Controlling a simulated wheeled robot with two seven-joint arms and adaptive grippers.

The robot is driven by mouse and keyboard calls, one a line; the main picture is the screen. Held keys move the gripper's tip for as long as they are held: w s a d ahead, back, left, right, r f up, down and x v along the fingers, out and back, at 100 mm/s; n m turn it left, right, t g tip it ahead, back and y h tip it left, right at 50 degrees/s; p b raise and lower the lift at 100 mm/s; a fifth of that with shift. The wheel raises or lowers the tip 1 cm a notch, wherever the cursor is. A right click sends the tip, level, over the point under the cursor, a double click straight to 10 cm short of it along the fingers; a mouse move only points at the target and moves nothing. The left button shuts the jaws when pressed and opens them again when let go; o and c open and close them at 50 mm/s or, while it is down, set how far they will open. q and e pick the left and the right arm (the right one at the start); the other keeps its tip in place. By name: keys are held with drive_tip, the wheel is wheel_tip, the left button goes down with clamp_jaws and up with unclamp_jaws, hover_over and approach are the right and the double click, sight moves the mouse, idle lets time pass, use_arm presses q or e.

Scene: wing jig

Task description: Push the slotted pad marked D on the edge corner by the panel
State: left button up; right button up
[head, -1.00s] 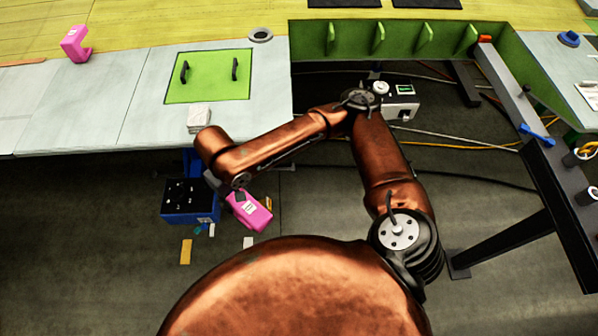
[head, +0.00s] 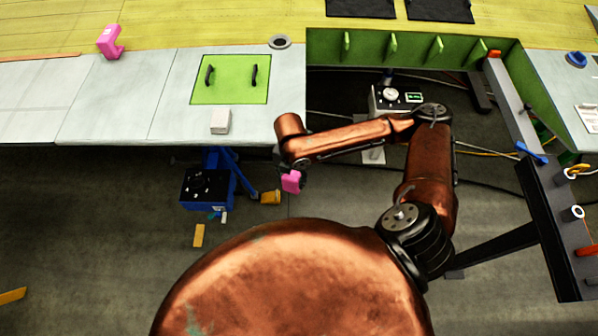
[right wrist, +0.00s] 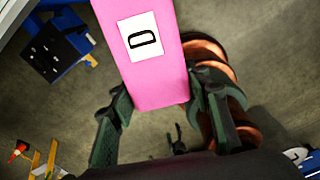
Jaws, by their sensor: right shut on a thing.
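A pink pad (right wrist: 150,65) with a white label marked D fills the upper middle of the right wrist view. My right gripper (right wrist: 160,95) is shut on it, with a dark green finger on each side. In the head view the pad (head: 292,181) shows small below my right arm's end, in front of the bench edge and over the floor; the gripper there is mostly hidden by the arm. The pad's slot is not visible. A green panel (head: 230,93) with two black handles lies on the pale bench top (head: 120,110). My left gripper is not in view.
Another pink pad (head: 109,42) sits on the bench edge at the far left. A white block (head: 221,121) lies by the front edge below the panel. A blue stand (head: 207,188) is under the bench. A green-walled open bay (head: 415,45) lies to the right.

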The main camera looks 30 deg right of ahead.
drive_tip(key=n, duration=0.1)
drive_tip(key=d+n, duration=0.1)
drive_tip(key=s+d+n+p, duration=0.1)
drive_tip(key=shift+d+r+n, duration=0.15)
drive_tip(key=shift+r+n, duration=0.1)
drive_tip(key=shift+n, duration=0.15)
drive_tip(key=shift+w+d+f+b, duration=0.1)
drive_tip(key=shift+w+d+b, duration=0.35)
drive_tip(key=shift+w, duration=0.4)
drive_tip(key=shift+w+d+b, duration=0.3)
drive_tip(key=shift+w+d, duration=0.2)
drive_tip(key=shift+w, duration=0.35)
drive_tip(key=shift+w+d+b, duration=0.4)
drive_tip(key=shift+w+d, duration=0.2)
drive_tip(key=shift+w, duration=0.3)
drive_tip(key=shift+p, duration=0.55)
drive_tip(key=shift+p, duration=0.55)
drive_tip(key=shift+w+d, duration=0.15)
drive_tip(key=shift+w, duration=0.15)
